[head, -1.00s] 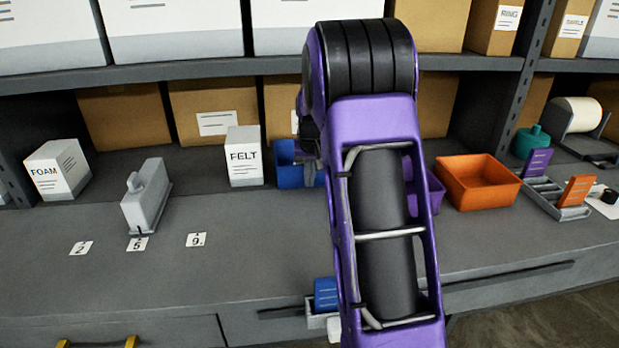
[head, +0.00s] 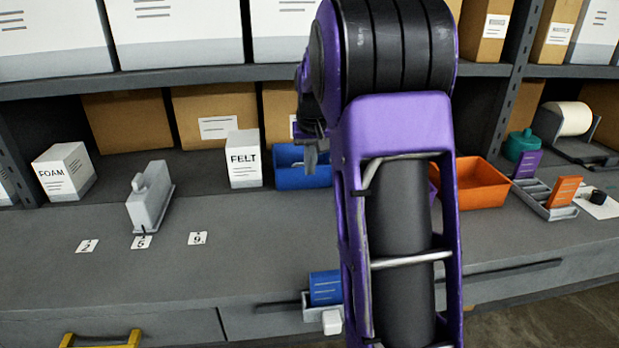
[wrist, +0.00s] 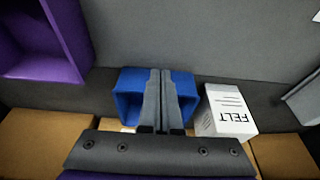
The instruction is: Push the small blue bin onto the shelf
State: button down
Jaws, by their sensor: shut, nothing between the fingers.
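The small blue bin (head: 290,178) stands on the grey bench just right of the white FELT box (head: 244,160), in front of the cardboard boxes. My arm hides part of its right side in the head view. My gripper (head: 310,158) is at the bin, small and partly hidden there. In the wrist view the gripper (wrist: 160,72) has its fingers together, empty, across the middle of the blue bin (wrist: 130,84). I cannot tell whether they touch it. The grey shelf (head: 180,73) runs above the bench, with the bin below it.
An orange bin (head: 482,187) stands to the right, and a purple bin (wrist: 62,45) is beside the blue one. A grey block-like object (head: 150,200) stands to the left. Number cards lie on the bench. A blue item (head: 325,287) sits in a holder at the front edge.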

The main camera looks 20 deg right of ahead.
jog(key=r, duration=0.1)
jog(key=b, duration=0.2)
send_near(307, 191)
jog(key=f, duration=0.2)
jog(key=s+f, duration=0.1)
jog(key=f, duration=0.1)
jog(key=s+f, duration=0.1)
jog(key=shift+s+a+f, duration=0.1)
jog(key=shift+a+f, duration=0.25)
jog(key=shift+f, duration=0.05)
jog(key=shift+w+d+f+p, duration=0.1)
jog(key=shift+w+d+p, duration=0.1)
jog(key=shift+w, duration=0.35)
jog(key=shift+w+d+p, duration=0.15)
jog(key=shift+w+p, duration=0.05)
jog(key=shift+w, duration=0.35)
jog(key=shift+w+d, duration=0.25)
jog(key=shift+w, duration=0.65)
